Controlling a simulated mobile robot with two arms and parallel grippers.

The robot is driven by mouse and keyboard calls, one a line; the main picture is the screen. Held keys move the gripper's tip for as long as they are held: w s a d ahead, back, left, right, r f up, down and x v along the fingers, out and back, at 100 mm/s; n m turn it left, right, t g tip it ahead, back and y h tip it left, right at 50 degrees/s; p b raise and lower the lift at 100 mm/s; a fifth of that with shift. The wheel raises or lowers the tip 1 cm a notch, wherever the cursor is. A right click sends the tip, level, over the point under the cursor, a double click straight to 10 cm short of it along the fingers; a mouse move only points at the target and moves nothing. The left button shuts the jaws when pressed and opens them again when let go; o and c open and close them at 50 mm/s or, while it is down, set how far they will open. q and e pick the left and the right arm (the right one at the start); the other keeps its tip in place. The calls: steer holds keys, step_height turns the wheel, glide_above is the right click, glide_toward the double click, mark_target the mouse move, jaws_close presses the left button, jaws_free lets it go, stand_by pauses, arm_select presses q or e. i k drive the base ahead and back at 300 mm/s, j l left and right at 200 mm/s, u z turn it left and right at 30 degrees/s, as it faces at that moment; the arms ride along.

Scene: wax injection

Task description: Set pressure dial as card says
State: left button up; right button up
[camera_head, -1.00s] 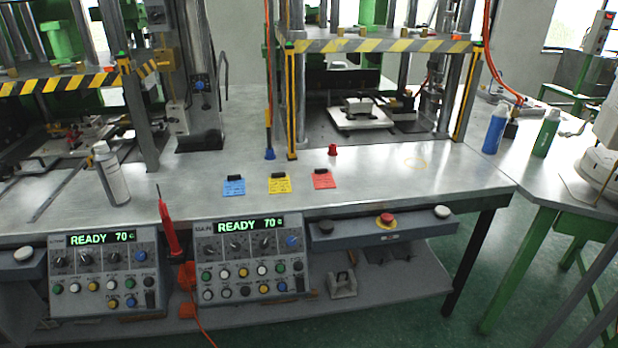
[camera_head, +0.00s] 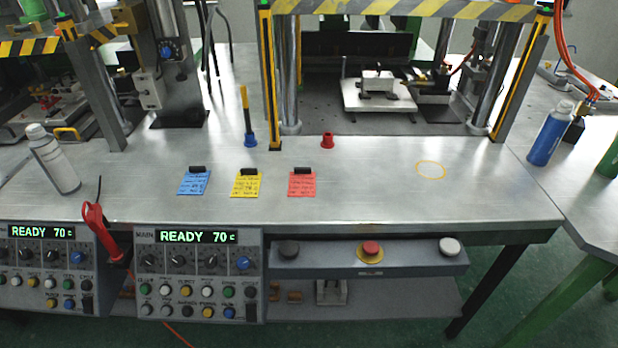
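Three cards lie in a row on the metal bench: a blue card (camera_head: 194,184), a yellow card (camera_head: 246,186) and a red card (camera_head: 302,186). Each has a black clip at its top edge; the small print is unreadable. The MAIN control panel (camera_head: 150,257) hangs on the bench front and its display reads READY 70 c. It has several black dials (camera_head: 178,261) and one blue dial (camera_head: 242,262) at the right end of the row. I cannot tell which is the pressure dial. A second panel (camera_head: 25,263) at the left also reads READY 70 c. Neither gripper is in view.
A button box (camera_head: 330,257) with a red button (camera_head: 370,249) is right of the panel. A red-handled tool (camera_head: 95,220) hangs between the panels. A white spray can (camera_head: 55,160) and blue bottle (camera_head: 549,135) stand on benches. A press (camera_head: 400,10) is behind. The bench's front right is clear.

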mark_target(148, 260)
steer(key=u, duration=1.2)
